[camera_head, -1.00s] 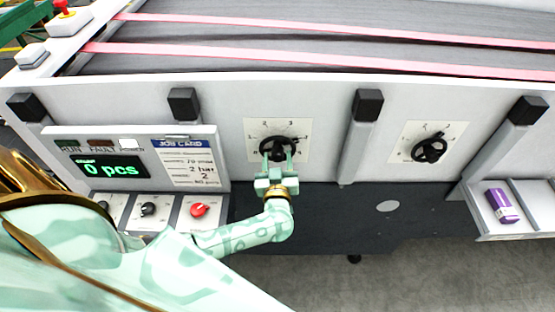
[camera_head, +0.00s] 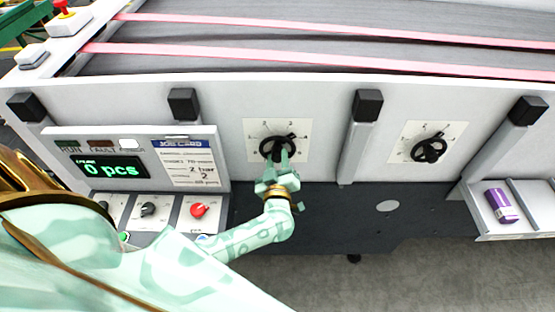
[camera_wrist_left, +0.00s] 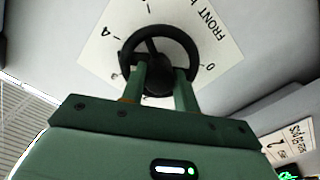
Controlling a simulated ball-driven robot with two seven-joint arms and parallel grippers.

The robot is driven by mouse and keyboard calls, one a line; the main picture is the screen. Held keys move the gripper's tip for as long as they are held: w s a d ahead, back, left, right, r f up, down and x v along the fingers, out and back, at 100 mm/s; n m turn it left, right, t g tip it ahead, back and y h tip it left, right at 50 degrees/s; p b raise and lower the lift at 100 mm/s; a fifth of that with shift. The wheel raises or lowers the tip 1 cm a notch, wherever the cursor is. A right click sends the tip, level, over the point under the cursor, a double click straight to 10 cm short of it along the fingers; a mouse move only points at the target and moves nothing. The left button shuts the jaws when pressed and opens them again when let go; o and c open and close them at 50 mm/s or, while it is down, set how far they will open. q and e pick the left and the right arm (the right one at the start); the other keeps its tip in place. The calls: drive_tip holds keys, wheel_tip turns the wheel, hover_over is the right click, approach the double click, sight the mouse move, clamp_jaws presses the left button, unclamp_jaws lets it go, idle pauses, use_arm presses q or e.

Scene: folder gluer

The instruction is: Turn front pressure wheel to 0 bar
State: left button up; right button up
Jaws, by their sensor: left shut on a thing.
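The front pressure wheel (camera_head: 268,143) is a small black handwheel on a white scale plate in the machine's pale front panel. In the left wrist view the wheel (camera_wrist_left: 160,33) sits on its plate (camera_wrist_left: 219,58), where "FRONT", a 4 and a 0 can be read. My left gripper (camera_head: 282,156) is shut on this wheel from below. Its two green fingers (camera_wrist_left: 162,82) reach to the wheel's rim and hub, partly hiding its lower part. I cannot read the exact setting. My right gripper is not in view.
A second black wheel (camera_head: 430,150) is on the panel to the right. A display panel (camera_head: 110,168) reading 0 pcs and a job card (camera_head: 190,165) showing 2 bar are at left. Below are knobs, one red (camera_head: 198,209). A purple box (camera_head: 501,206) lies in a side tray.

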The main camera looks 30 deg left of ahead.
use_arm(q)
drive_tip(key=n, duration=0.4)
drive_tip(key=shift+n, duration=0.3)
drive_tip(key=n+b, duration=0.1)
drive_tip(key=n, duration=0.4)
drive_tip(key=shift+b, duration=0.35)
drive_tip(key=n+b, duration=0.1)
drive_tip(key=n, duration=0.4)
drive_tip(key=shift+f, duration=0.1)
drive_tip(key=n+b, duration=0.2)
drive_tip(key=n, duration=0.2)
drive_tip(key=shift+n, duration=0.3)
drive_tip(key=n+b, duration=0.3)
drive_tip(key=n, duration=0.1)
drive_tip(key=n+b, duration=0.2)
drive_tip(key=n, duration=0.2)
drive_tip(key=shift+f+b, duration=0.1)
drive_tip(key=shift+b, duration=0.25)
drive_tip(key=shift+n+b, duration=3.4)
drive_tip(key=shift+n, duration=0.6)
